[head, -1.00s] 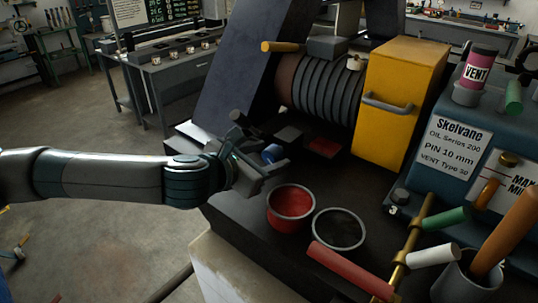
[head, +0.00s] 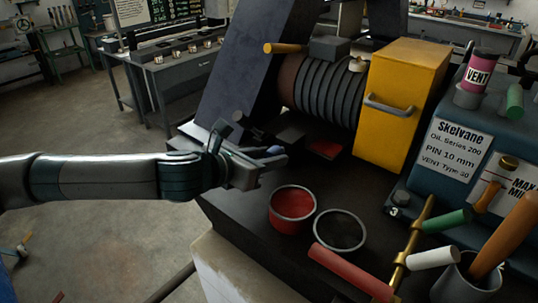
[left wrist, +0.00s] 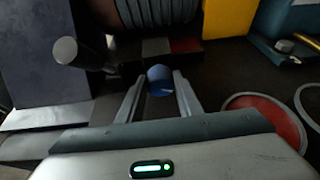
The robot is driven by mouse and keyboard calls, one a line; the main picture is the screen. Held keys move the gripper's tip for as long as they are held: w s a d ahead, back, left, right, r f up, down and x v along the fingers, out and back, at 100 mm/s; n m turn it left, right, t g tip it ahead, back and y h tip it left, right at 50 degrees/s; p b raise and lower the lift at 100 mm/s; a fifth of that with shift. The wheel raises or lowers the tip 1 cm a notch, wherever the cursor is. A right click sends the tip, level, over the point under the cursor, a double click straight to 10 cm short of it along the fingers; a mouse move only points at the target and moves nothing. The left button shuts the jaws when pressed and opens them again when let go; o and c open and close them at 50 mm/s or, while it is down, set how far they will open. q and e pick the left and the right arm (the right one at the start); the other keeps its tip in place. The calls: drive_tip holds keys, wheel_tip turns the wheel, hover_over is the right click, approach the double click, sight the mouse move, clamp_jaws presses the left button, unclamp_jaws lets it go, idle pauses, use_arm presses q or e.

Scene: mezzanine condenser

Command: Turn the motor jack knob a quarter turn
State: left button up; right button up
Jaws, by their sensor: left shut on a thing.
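The blue round knob (left wrist: 160,79), which I take to be the motor jack knob, sits between my left fingertips in the left wrist view. In the head view only a small blue part of the knob (head: 274,150) shows past the fingers. My left gripper (head: 273,160) comes in from the left, low over the dark bench top, and is shut on the knob. In the left wrist view the two fingers of the left gripper (left wrist: 159,92) lie on either side of it. My right gripper is not in view.
A red-lined bowl (head: 293,208) and a dark bowl (head: 340,230) stand just right of the gripper. Behind are a ribbed cylinder (head: 325,97), a yellow box (head: 400,85) and a slanted dark panel (head: 235,75). A dark post (left wrist: 66,50) stands left of the knob.

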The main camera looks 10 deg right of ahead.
use_arm(q)
drive_tip(key=shift+w+a+n+g+h+p, duration=0.15)
drive_tip(key=shift+n+g+h+p, duration=0.35)
drive_tip(key=shift+n, duration=0.7)
drive_tip(key=shift+n+g+h, duration=0.3)
drive_tip(key=shift+n+h, duration=0.3)
drive_tip(key=shift+n, duration=0.2)
drive_tip(key=o, duration=1)
drive_tip(key=shift+f, duration=0.1)
drive_tip(key=shift+o, duration=0.2)
drive_tip(key=shift+s+a+b, duration=0.3)
drive_tip(key=shift+a, duration=0.3)
drive_tip(key=b+v, duration=0.3)
drive_tip(key=v, duration=1.3)
drive_tip(key=shift+r+b, duration=0.2)
drive_tip(key=shift+b, duration=0.2)
